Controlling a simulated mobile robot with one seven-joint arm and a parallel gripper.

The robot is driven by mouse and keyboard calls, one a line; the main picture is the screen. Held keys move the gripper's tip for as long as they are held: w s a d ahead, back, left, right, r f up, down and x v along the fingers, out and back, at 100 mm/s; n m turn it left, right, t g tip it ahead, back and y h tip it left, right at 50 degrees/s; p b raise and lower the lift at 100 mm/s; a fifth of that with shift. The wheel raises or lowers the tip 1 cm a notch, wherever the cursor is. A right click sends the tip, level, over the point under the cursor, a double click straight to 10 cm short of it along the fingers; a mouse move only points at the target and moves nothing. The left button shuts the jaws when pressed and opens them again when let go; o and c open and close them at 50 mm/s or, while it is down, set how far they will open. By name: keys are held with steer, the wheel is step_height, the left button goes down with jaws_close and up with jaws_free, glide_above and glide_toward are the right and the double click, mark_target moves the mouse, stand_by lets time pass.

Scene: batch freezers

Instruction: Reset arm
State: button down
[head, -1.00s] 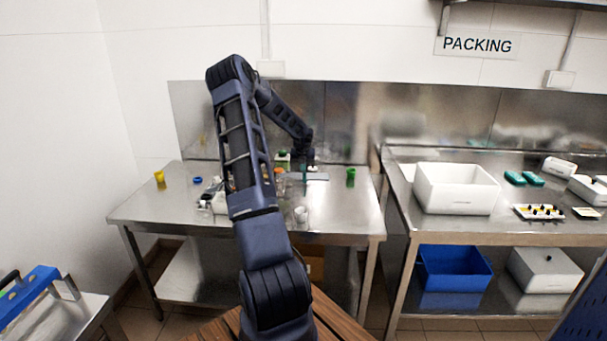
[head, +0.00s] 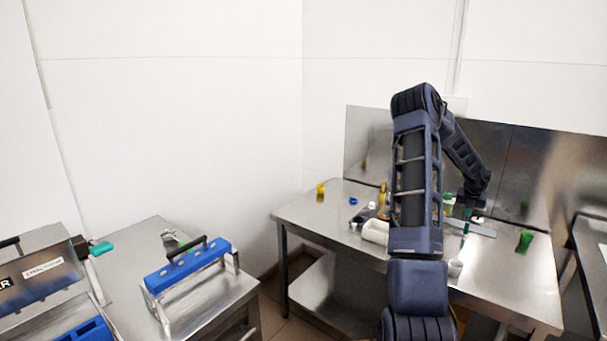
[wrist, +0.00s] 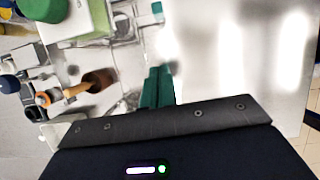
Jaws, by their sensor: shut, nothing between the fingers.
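My arm reaches forward over the steel table (head: 500,300), bent at a high elbow. Its far end hangs above the clutter at the table's middle right in the head view, where the fingers are hard to make out. In the wrist view my gripper (wrist: 157,88) shows two green fingers pressed together with nothing between them. Small items lie beyond the fingers, among them a brown-tipped tool with a tan handle (wrist: 78,90) and a white block with a green top (wrist: 75,22).
On the table are a yellow cup (head: 320,191), a blue ring (head: 353,201), a white container (head: 375,231) and a green piece (head: 524,241). A lower steel stand at left holds a blue frame with a black handle (head: 188,267). White walls close off the back left.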

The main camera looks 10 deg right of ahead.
steer(key=s+a+r+n+t+y, duration=0.1)
steer(key=s+a+r+n, duration=0.1)
steer(key=a+r+n, duration=0.75)
steer(key=s+a+r+n+y, duration=0.25)
steer(key=a+r+n, duration=0.2)
steer(key=a, duration=0.95)
steer(key=s+a+r+n+t+y, duration=0.1)
steer(key=s+a+r+n, duration=0.1)
steer(key=a+r+n, duration=0.75)
steer(key=s+a+r+n, duration=0.2)
steer(key=s+a+n, duration=0.8)
steer(key=s+a, duration=0.45)
steer(key=s+a+f+n+h, duration=0.1)
steer(key=s+a+n, duration=0.7)
steer(key=s+n, duration=0.3)
steer(key=shift+s+a+f+h, duration=0.25)
steer(key=shift+s+h, duration=0.1)
steer(key=shift+s, duration=0.2)
